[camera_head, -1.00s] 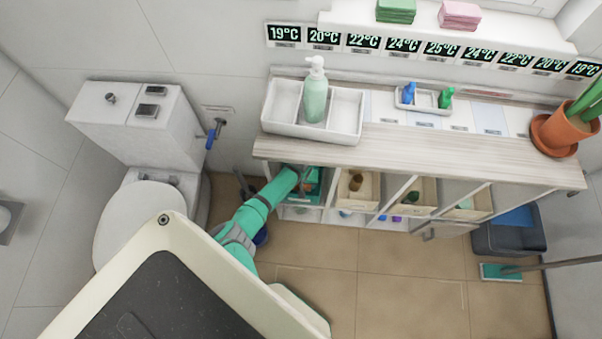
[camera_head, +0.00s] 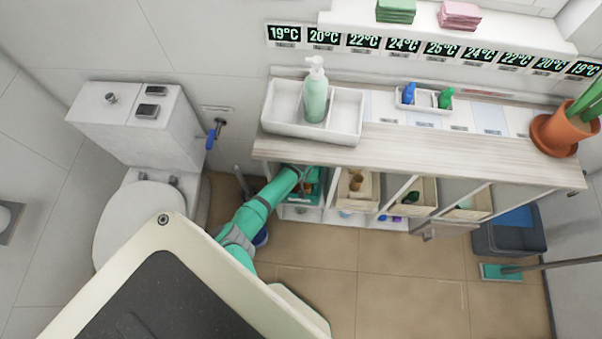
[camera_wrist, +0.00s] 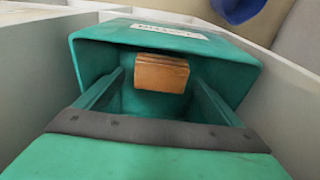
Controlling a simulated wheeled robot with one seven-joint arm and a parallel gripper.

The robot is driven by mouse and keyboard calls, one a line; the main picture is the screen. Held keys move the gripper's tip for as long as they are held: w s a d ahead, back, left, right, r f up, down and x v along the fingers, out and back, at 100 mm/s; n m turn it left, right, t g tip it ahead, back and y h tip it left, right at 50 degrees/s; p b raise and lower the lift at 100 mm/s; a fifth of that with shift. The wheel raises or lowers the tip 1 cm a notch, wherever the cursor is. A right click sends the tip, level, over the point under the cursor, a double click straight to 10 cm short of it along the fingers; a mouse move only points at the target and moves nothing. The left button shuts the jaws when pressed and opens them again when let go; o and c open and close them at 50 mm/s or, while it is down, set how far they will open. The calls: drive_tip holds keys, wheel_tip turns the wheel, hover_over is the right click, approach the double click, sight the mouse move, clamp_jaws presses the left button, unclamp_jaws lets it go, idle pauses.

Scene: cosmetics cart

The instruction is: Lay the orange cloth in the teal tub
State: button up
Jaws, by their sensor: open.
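The teal tub (camera_wrist: 100,52) fills the middle of the wrist view, with a white label on its far rim. It also shows in the head view (camera_head: 297,199) in the left shelf bay, partly covered by my arm. The orange cloth (camera_wrist: 160,73) is a small folded block inside the tub, near its far wall. I cannot tell how it rests there. My gripper (camera_wrist: 160,82) reaches into the tub. Its fingers are open, one to each side of the cloth, with visible gaps between them and it. In the head view the fingertips and cloth are not clear.
White shelf dividers stand close on both sides of the tub. The wooden cart top (camera_head: 400,150) overhangs the bay. A beige bin (camera_head: 357,190) sits to the right. A white tray with a pump bottle (camera_head: 315,97) stands above. The toilet (camera_head: 150,150) is at the left.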

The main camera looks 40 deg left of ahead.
wheel_tip(320, 180, up, 7)
drive_tip(key=shift+s+d, duration=0.2)
drive_tip(key=shift+s, duration=0.25)
drive_tip(key=f, duration=0.5)
drive_tip(key=w+f, duration=0.1)
drive_tip(key=f, duration=0.2)
drive_tip(key=shift+a+f, duration=0.2)
drive_tip(key=shift+a, duration=0.1)
drive_tip(key=shift+d+r, duration=0.1)
drive_tip(key=shift+r, duration=0.3)
drive_tip(key=shift+s+r, duration=0.1)
